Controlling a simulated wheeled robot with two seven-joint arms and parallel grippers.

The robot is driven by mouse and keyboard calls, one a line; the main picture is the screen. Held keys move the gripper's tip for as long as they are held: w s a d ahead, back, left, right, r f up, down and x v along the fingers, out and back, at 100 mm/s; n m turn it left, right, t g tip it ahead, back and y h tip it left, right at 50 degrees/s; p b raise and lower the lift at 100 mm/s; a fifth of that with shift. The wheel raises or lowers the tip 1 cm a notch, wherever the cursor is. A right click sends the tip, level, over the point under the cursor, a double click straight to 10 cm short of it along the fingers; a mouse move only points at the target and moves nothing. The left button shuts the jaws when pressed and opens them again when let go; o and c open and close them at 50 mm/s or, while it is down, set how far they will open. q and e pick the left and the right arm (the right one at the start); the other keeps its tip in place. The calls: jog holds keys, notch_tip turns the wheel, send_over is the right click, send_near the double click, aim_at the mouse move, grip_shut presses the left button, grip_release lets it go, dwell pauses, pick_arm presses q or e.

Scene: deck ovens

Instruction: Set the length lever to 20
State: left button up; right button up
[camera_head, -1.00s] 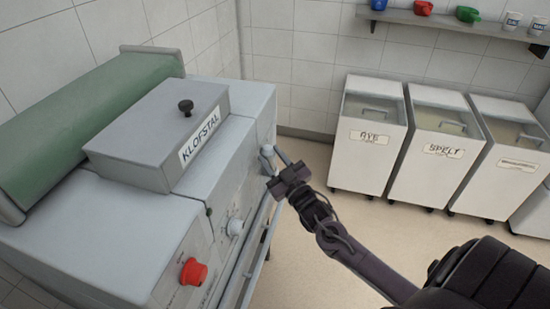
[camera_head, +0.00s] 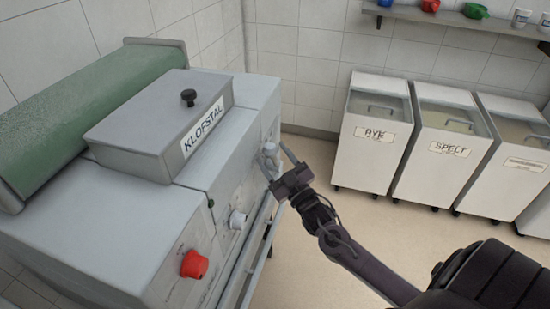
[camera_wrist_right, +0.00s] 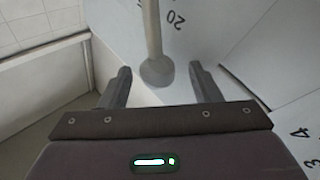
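The length lever (camera_wrist_right: 152,35) is a pale grey rod with a rounded knob end, seen in the right wrist view. The printed number 20 (camera_wrist_right: 176,18) stands just right of its rod on the machine face. My right gripper (camera_wrist_right: 160,80) is open, with the knob in the gap between its two fingers and space visible on both sides. In the head view the right gripper (camera_head: 276,165) is at the far end of the machine's front, and the lever's knob (camera_head: 269,149) shows at its fingers. My left gripper is not in view.
White flour bins (camera_head: 365,155) stand along the back wall. Floor between is clear.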

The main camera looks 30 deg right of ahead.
jog(key=b+v, duration=0.1)
jog(key=v, duration=0.6)
jog(key=shift+s, duration=0.45)
jog(key=shift+f, duration=0.15)
jog(key=s+f+m+g+h, duration=0.1)
jog(key=s+f+g, duration=0.2)
jog(key=f, duration=0.8)
jog(key=s+f+m+g+h, duration=0.1)
jog(key=s+f+g, duration=0.15)
jog(key=f, duration=0.85)
jog(key=s+f+m+g+h, duration=0.15)
jog(key=f+g, duration=0.25)
jog(key=f, duration=0.7)
jog(key=s+a+f+g+y, duration=0.1)
jog(key=s+a+f+g, duration=0.15)
jog(key=s+f, duration=0.55)
jog(key=s+a+f+g, duration=0.1)
jog(key=s+f+g, duration=0.3)
jog(key=s+f, duration=0.35)
jog(key=s+a+f+g, duration=0.2)
jog(key=s+a+f, duration=0.1)
jog(key=s, duration=0.4)
jog(key=s+a+f+g, duration=0.3)
jog(key=s+f, duration=0.1)
jog(key=s, duration=0.4)
jog(key=shift+s+y, duration=0.35)
jog(key=shift+y, duration=0.1)
jog(key=shift+f, duration=0.1)
